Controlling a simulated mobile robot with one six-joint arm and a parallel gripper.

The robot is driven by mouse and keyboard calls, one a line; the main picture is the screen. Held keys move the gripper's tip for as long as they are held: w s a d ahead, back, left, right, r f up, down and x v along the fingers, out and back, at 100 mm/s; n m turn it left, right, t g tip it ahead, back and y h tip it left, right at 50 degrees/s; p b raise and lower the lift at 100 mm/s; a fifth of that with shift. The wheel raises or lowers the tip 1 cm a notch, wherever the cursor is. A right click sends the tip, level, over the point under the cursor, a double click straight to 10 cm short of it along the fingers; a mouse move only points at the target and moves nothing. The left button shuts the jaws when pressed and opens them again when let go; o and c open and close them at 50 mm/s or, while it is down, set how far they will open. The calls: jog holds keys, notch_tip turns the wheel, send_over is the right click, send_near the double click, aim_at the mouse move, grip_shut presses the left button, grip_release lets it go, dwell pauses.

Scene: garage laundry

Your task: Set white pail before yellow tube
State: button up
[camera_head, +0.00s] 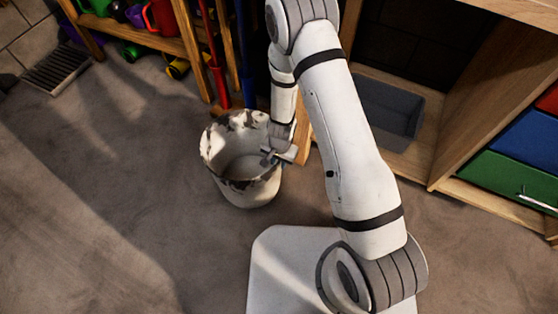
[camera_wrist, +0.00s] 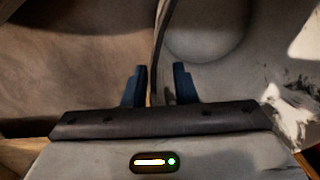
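The white pail (camera_head: 226,178) stands upright on the floor, its rim worn with dark patches. My gripper (camera_head: 268,158) is at the pail's right rim. In the wrist view the pail (camera_wrist: 265,65) fills the right side, with its round bottom visible. My two dark fingers (camera_wrist: 159,88) are apart, one on each side of the pail's thin wall, with visible gaps. A yellow object (camera_head: 178,68) lies low by the shelf at the upper left; I cannot tell whether it is the yellow tube.
A wooden shelf (camera_head: 150,45) with colourful items stands behind the pail. Red and blue poles (camera_head: 216,75) lean nearby. A wooden cabinet at the right holds a grey bin (camera_head: 388,105) and coloured drawers (camera_head: 512,172). A floor grate (camera_head: 57,70) is at the far left. Floor left of the pail is clear.

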notch_tip(320, 180, up, 12)
jog(key=p, duration=0.9)
jog(key=shift+d+r+p, duration=0.15)
jog(key=shift+d+p, duration=0.15)
jog(key=shift+p, duration=0.05)
jog(key=shift+s, duration=0.1)
jog(key=d+r+n+y, duration=0.1)
jog(key=d+r, duration=0.2)
jog(key=r, duration=0.8)
jog(key=d+r+n, duration=0.2)
jog(key=d+r, duration=0.2)
jog(key=r, duration=0.7)
jog(key=s+d+r+n+t+h, duration=0.1)
jog(key=s+d+r, duration=0.9)
jog(key=s+r, duration=0.4)
jog(key=shift+d+r+n+h, duration=0.15)
jog(key=shift+d+n+h, duration=0.15)
jog(key=shift+d, duration=0.05)
